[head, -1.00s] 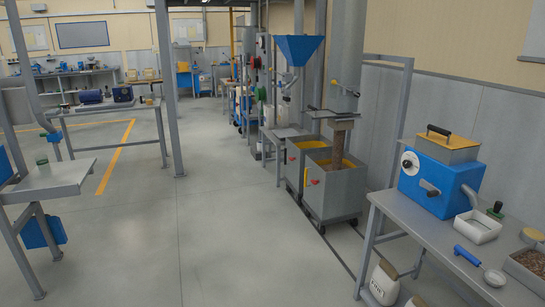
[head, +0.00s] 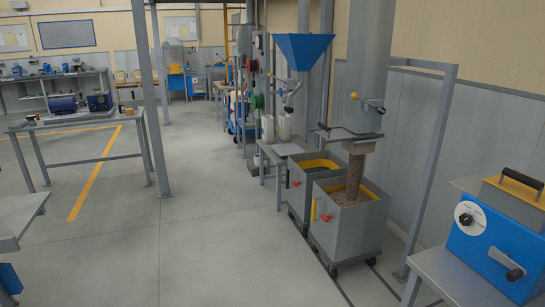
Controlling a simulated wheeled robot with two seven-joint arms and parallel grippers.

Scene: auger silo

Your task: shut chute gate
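A grey vertical silo chute (head: 366,62) stands at the right of the middle, with a flat gate plate (head: 350,136) across its lower end. A small handle with a dark knob (head: 325,127) sticks out at the plate's left side. A column of brown grain (head: 355,170) shows below the plate and reaches into a grey wheeled bin (head: 350,226) with grain in it. A lever with a yellow knob (head: 355,97) sits on the chute above the plate. Neither of my grippers is in view.
A second grey bin (head: 298,185) stands behind the first, near a blue hopper (head: 303,50). A grey frame (head: 432,160) stands right of the bins. A bench with a blue machine (head: 495,240) is at the lower right. The floor (head: 200,240) left of the bins is clear.

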